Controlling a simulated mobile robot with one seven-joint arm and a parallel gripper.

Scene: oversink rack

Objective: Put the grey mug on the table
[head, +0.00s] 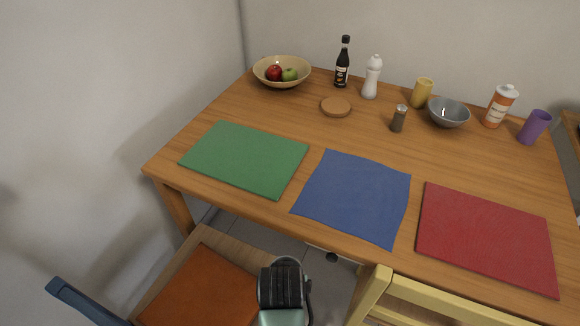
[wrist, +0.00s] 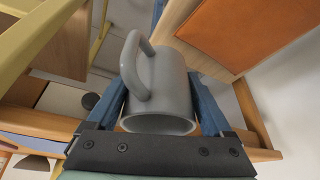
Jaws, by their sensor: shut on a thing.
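The grey mug (wrist: 165,85) is in my gripper (wrist: 160,105) in the wrist view. The blue fingers lie on both sides of the mug's body, and its handle sticks out at the upper left. The mug does not show in the head view. There, part of my arm shows at the bottom middle, in front of the table's near edge, and the fingers cannot be made out. The wooden table (head: 365,133) stands ahead, with a green mat (head: 245,158), a blue cloth (head: 355,195) and a red mat (head: 485,236) along its near side.
At the back stand a fruit bowl (head: 282,72), dark bottle (head: 343,62), white bottle (head: 372,77), coaster (head: 336,106), pepper mill (head: 398,119), yellow cup (head: 422,92), grey bowl (head: 449,113), orange-white bottle (head: 499,106) and purple cup (head: 534,127). An orange-seated chair (head: 200,288) and yellow chair (head: 430,305) stand in front.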

